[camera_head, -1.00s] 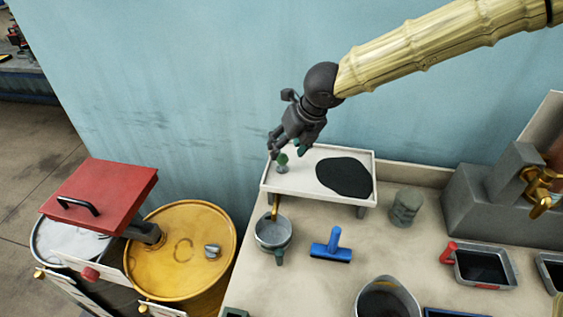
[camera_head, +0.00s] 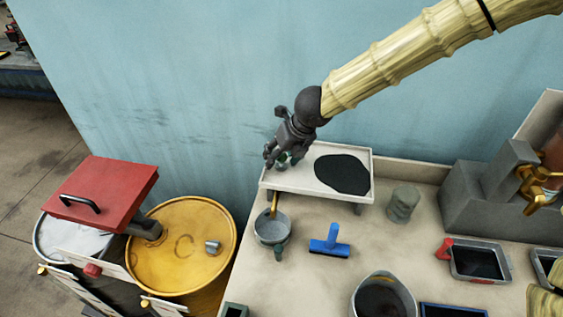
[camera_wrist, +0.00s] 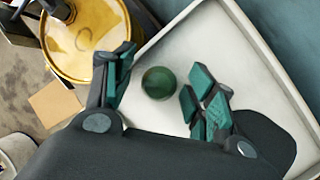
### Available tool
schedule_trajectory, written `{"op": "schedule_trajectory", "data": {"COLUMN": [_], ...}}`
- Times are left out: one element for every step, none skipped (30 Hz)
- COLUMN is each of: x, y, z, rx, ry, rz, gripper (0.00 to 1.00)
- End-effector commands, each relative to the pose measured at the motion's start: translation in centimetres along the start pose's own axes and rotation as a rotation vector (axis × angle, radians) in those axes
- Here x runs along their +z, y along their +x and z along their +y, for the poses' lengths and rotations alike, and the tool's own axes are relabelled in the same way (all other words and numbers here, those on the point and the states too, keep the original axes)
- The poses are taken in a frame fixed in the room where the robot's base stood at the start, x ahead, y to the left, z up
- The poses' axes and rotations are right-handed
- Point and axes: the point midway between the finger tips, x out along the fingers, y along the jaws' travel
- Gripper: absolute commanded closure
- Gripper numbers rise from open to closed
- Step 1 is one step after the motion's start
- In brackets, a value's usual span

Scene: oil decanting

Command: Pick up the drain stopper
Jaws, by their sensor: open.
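The drain stopper (camera_wrist: 159,83) shows in the wrist view as a round dark green knob on the white tray (camera_head: 302,182). My gripper (camera_wrist: 158,78) is open, with its teal finger pads on either side of the knob. Gaps show between the knob and both fingers. In the head view my gripper (camera_head: 279,161) is low over the left part of the tray and mostly hides the stopper. The lower part of the stopper is hidden in the wrist view.
A black puddle (camera_head: 342,174) covers the tray's right part. A metal cup (camera_head: 271,229) stands in front of the tray, beside a blue squeegee (camera_head: 330,244). A grey-green can (camera_head: 403,205) stands to the right. A yellow drum (camera_head: 180,262) is at left. The wall rises close behind the tray.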

Motion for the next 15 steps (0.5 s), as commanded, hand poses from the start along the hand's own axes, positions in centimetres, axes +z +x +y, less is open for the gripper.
{"op": "schedule_trajectory", "data": {"x": [-0.01,-0.01,-0.01,-0.01,-0.01,-0.01,-0.01,-0.02,-0.02,-0.02,-0.01,-0.01,-0.01,-0.01,-0.01], "y": [-0.01,-0.01,-0.01,-0.01,-0.01,-0.02,-0.02,-0.02,-0.01,-0.01,-0.03,-0.03,-0.02,-0.02,-0.02], "z": [0.00,0.00,0.01,0.01,0.01,0.00,0.01,0.01,0.01,0.01,0.01,0.01,0.01,0.01,0.01], "rx": [0.000,0.000,0.000,0.000,0.000,0.000,0.000,0.000,0.000,0.000,0.000,0.000,0.000,0.000,0.000], "ry": [0.000,0.000,0.000,0.000,0.000,0.000,0.000,0.000,0.000,0.000,0.000,0.000,0.000,0.000,0.000], "rz": [0.000,0.000,0.000,0.000,0.000,0.000,0.000,0.000,0.000,0.000,0.000,0.000,0.000,0.000,0.000], "gripper": [0.49,0.55,0.62,0.68,0.73,0.80,0.86,0.91,0.97,0.97,0.98,0.98,0.98,0.98,0.98]}}
